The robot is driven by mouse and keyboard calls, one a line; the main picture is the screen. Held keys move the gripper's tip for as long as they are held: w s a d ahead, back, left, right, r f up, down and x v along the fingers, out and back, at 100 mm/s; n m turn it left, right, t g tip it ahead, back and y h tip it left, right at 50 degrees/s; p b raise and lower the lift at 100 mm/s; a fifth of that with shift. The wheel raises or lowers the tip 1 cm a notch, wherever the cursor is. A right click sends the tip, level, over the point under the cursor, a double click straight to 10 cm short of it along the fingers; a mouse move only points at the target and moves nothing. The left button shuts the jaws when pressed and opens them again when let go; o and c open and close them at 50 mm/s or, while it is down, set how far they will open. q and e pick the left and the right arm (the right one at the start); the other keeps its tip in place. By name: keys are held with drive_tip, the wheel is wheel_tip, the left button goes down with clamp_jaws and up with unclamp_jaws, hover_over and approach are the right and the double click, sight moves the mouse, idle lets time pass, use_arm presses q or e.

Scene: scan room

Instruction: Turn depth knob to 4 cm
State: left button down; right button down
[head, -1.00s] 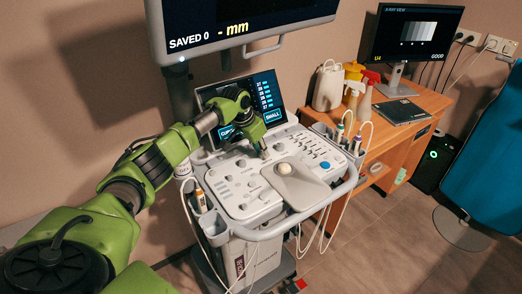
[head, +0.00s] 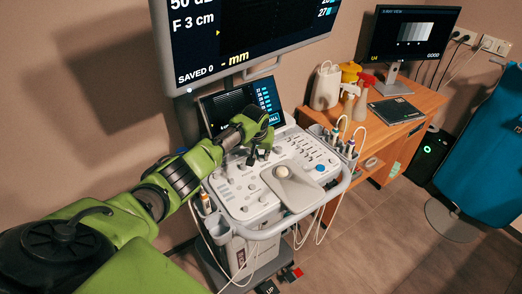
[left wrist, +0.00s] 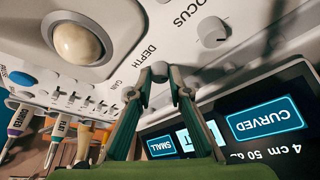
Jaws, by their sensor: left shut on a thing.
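The depth knob (left wrist: 160,69), beside the printed word DEPTH, is a small grey knob in the left wrist view. My left gripper (left wrist: 161,79) has its two fingertips closed around it, one on each side. In the head view my left gripper (head: 258,155) reaches down onto the upper part of the ultrasound console (head: 237,200), and its fingers hide the knob. The touchscreen (left wrist: 275,137) reads "4 cm" and "50 d…", upside down in the wrist view. My right gripper is not in view.
A focus knob (left wrist: 213,32) stands close to the depth knob. The trackball (left wrist: 78,42) and gain sliders (left wrist: 88,102) are nearby. A large monitor (head: 245,40) hangs over the console, showing "F 3 cm". A wooden desk (head: 415,130) with bottles stands to the right.

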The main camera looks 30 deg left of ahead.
sight(261, 166)
use_arm(q)
drive_tip(key=shift+n, duration=0.4)
drive_tip(key=c, duration=1.9)
unclamp_jaws()
drive_tip(key=v, duration=0.7)
drive_tip(key=shift+r, duration=0.2)
drive_tip(key=shift+s+d, duration=0.1)
drive_tip(key=shift+d, duration=0.05)
